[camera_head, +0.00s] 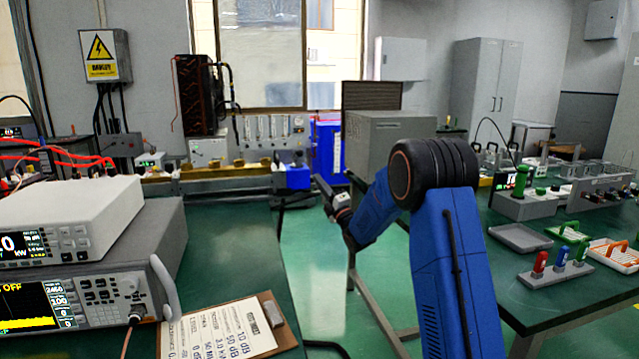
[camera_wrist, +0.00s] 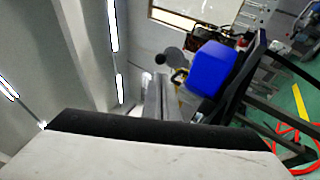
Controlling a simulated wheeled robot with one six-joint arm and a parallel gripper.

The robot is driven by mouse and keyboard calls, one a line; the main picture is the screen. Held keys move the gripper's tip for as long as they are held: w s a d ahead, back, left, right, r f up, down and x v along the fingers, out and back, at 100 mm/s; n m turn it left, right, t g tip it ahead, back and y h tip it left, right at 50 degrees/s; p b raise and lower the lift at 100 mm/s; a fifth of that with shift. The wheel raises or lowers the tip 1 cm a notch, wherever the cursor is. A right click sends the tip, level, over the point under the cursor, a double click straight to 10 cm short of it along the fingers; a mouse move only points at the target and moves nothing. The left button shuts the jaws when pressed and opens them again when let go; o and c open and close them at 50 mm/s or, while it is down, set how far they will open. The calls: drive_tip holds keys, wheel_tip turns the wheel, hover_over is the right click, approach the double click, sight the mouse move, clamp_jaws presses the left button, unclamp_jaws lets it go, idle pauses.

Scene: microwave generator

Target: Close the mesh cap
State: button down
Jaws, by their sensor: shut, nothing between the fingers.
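The mesh cap (camera_head: 372,96) is a brown mesh panel standing upright at the back of the grey box (camera_head: 378,150) in the head view. It is raised, and the box's top is uncovered in front of it. My gripper (camera_head: 321,186) is at the left of the box, lower than its top and apart from the cap. Its dark fingers point up and left and look closed. In the wrist view, the grey narrow parts in the middle appear to be my fingers (camera_wrist: 158,98), with nothing held. I cannot make out the mesh cap in the wrist view.
A green bench with instruments (camera_head: 70,230) and a clipboard (camera_head: 228,331) is at the left. A green table with trays (camera_head: 521,238) and a coloured-cap rack (camera_head: 556,274) is at the right. A blue box (camera_head: 293,177) stands behind my gripper.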

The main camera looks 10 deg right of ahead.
drive_tip(key=x, duration=1.1)
